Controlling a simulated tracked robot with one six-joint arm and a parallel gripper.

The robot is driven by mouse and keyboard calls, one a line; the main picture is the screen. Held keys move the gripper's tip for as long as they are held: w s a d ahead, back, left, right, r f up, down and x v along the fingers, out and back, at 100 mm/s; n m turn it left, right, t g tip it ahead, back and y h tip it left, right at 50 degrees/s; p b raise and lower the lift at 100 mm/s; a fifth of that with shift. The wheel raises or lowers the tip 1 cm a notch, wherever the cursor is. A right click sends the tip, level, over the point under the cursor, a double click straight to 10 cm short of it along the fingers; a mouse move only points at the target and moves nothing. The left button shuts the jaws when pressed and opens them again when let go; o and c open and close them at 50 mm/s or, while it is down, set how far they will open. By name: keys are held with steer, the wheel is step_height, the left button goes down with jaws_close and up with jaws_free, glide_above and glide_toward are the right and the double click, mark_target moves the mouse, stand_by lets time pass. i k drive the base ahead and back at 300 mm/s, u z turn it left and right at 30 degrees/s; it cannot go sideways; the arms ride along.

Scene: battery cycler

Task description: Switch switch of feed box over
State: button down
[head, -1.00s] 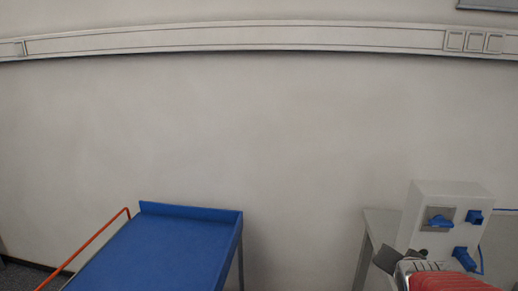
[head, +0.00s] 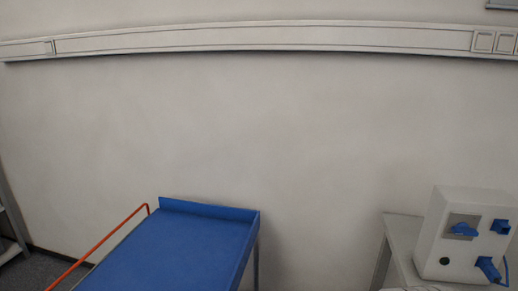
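The feed box (head: 452,255) is a light grey box on a grey table at the lower right of the head view. Its switch (head: 464,230) is a blue handle on a grey square plate on the box's front, lying roughly level. A blue socket (head: 500,227) sits to the right of the switch, and a blue plug (head: 488,268) with a cable sits below. A dark round button (head: 444,261) is at the lower left of the front. My gripper is not in this view, so its state is hidden.
A blue-topped cart (head: 180,248) with an orange handle rail (head: 112,236) stands left of the middle. The grey table (head: 402,234) carries the feed box. A gap of clear wall lies between cart and table. A white cable duct (head: 260,39) runs along the wall.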

mark_target(462, 229)
steer(key=z, duration=0.95)
